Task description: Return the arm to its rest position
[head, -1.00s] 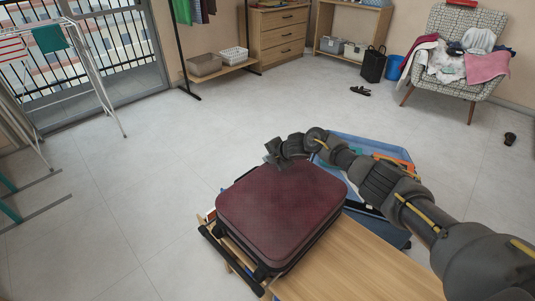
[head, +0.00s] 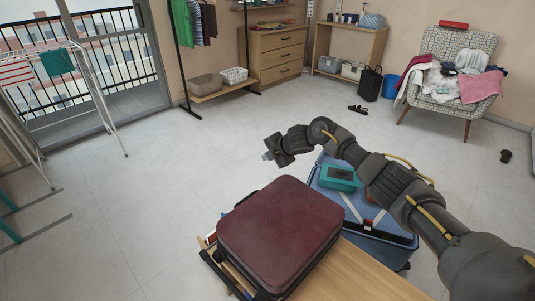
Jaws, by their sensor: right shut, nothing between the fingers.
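My right arm reaches in from the lower right of the head view. Its gripper (head: 271,157) is shut and empty. It is held in the air, above and beyond the far edge of the dark red suitcase (head: 280,232), apart from it. The suitcase lies flat and closed on the wooden bench. My left arm and gripper are not in view.
An open blue suitcase (head: 400,238) stands behind the wooden bench (head: 345,277), with a teal box (head: 339,178) in it; my right arm partly hides it. A drying rack (head: 100,90) stands left. A clothes-laden armchair (head: 437,104) stands back right. The middle floor is clear.

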